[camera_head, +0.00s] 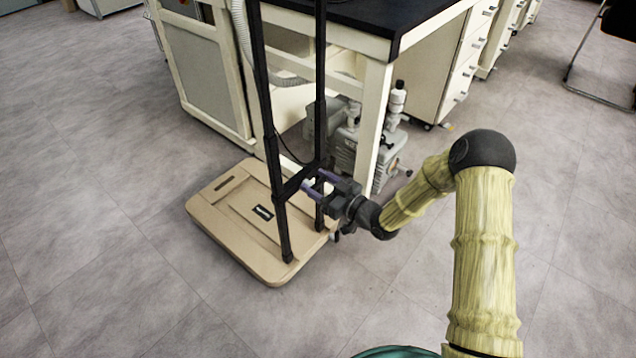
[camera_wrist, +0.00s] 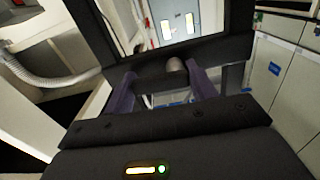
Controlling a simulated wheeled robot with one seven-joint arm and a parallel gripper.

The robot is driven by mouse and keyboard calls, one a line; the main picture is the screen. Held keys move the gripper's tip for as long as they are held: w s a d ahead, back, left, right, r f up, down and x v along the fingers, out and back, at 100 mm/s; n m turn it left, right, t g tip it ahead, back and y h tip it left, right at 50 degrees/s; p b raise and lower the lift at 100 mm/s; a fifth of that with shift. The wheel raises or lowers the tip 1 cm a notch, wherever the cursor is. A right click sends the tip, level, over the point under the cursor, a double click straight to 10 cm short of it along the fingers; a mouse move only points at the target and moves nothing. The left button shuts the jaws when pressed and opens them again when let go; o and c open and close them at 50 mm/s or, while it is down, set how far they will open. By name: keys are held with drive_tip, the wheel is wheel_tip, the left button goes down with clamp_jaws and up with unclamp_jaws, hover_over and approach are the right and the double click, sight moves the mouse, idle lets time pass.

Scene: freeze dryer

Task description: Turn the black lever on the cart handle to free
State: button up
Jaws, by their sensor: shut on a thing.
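The cart has a flat tan base (camera_head: 225,215) on the floor and a tall black handle frame (camera_head: 270,130) rising from it. My gripper (camera_head: 320,184) is at the low crossbar of the handle, its purple fingers reaching in from the right. In the wrist view the two fingers (camera_wrist: 163,88) stand apart at the black crossbar (camera_wrist: 150,70), with a rounded grey-brown knob (camera_wrist: 177,66) between them. My gripper is shut on the black lever at this bar. The lever is hard to tell from the black frame, and its angle is unclear.
A cream bench with a black top (camera_head: 365,20) stands close behind the cart. A grey pump (camera_head: 350,140) and a white bottle (camera_head: 396,100) are under and beside it. A white corrugated hose (camera_head: 243,35) hangs by the bench. The floor to the left is clear.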

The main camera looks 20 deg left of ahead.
drive_tip(key=shift+m+p, duration=0.3)
drive_tip(key=m+p, duration=0.2)
drive_tip(key=m, duration=0.1)
drive_tip(key=shift+f+p, duration=0.2)
drive_tip(key=shift+p, duration=0.2)
drive_tip(key=m+p, duration=0.1)
drive_tip(key=m, duration=0.1)
drive_tip(key=m+p, duration=0.1)
drive_tip(key=m, duration=0.2)
drive_tip(key=shift+s+f, duration=0.15)
drive_tip(key=shift+f, duration=0.25)
drive_tip(key=m, duration=0.3)
drive_tip(key=m+p, duration=0.1)
drive_tip(key=m, duration=0.1)
drive_tip(key=shift+s+a+f, duration=0.15)
drive_tip(key=shift+s+f, duration=0.2)
drive_tip(key=shift+s+f+m, duration=0.1)
drive_tip(key=shift+s+m, duration=0.05)
drive_tip(key=shift+m, duration=0.85)
drive_tip(key=shift+s+m, duration=0.1)
drive_tip(key=shift+m, duration=0.9)
drive_tip(key=o, duration=1)
drive_tip(key=shift+a, duration=0.1)
drive_tip(key=shift+s, duration=0.1)
